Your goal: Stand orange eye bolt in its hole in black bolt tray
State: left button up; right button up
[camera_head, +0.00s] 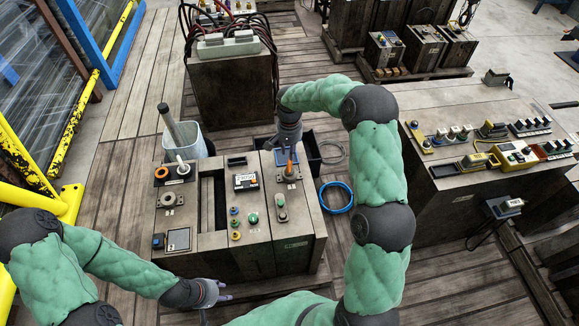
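An orange eye bolt (290,168) stands roughly upright on a dark plate at the back right of the wooden mould block (262,258). My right gripper (288,155) points down right over its top. The fingers hide the bolt's upper end, and I cannot tell whether they are closed on it. A black tray (172,181), seemingly the bolt tray, lies at the block's back left. It holds an orange ring (161,172) at its left and an upright white-topped piece (182,165). My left gripper (224,291) is open and empty, in front of the block.
A white bin (190,143) with a grey rod stands behind the block. A deep slot (208,203), a labelled box (246,182) and several knobs lie between tray and orange bolt. Another bench (450,105) is at right.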

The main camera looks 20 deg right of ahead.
notch_tip(320, 180, up, 12)
dwell(0.6)
jog(key=shift+s, duration=0.1)
